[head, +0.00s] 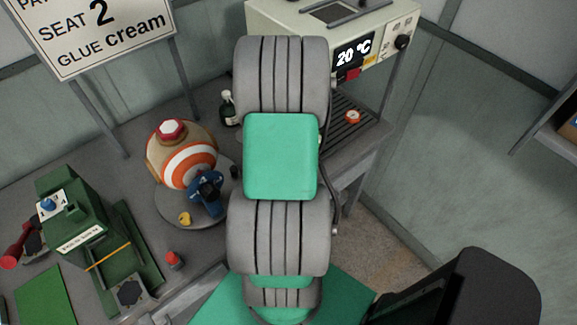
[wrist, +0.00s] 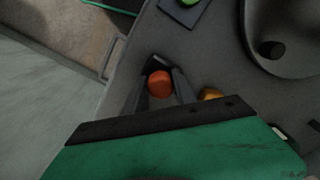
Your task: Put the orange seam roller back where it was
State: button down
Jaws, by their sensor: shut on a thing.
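In the wrist view my gripper (wrist: 159,75) is shut on the orange seam roller (wrist: 159,84), whose rounded orange end shows between the two dark fingers. The grey bench top (wrist: 215,55) lies beneath it. I cannot tell whether the roller touches the bench. The rest of the roller is hidden by the fingers. In the head view my arm hides the gripper and the held roller.
In the wrist view a yellow-orange thing (wrist: 211,94) is close right of the gripper, and a large grey rounded thing (wrist: 285,35) is at upper right. In the head view a striped ball (head: 188,165), a green machine (head: 75,215) and a red-topped piece (head: 173,259) stand left of my arm.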

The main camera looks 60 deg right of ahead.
jog(key=shift+d+f, duration=0.1)
jog(key=shift+f, duration=0.35)
jog(key=shift+f, duration=0.2)
jog(key=c, duration=1)
grip_release()
jog(key=shift+w+r, duration=0.1)
jog(key=shift+r, duration=0.65)
notch_tip(320, 180, up, 11)
jog(key=b, duration=0.2)
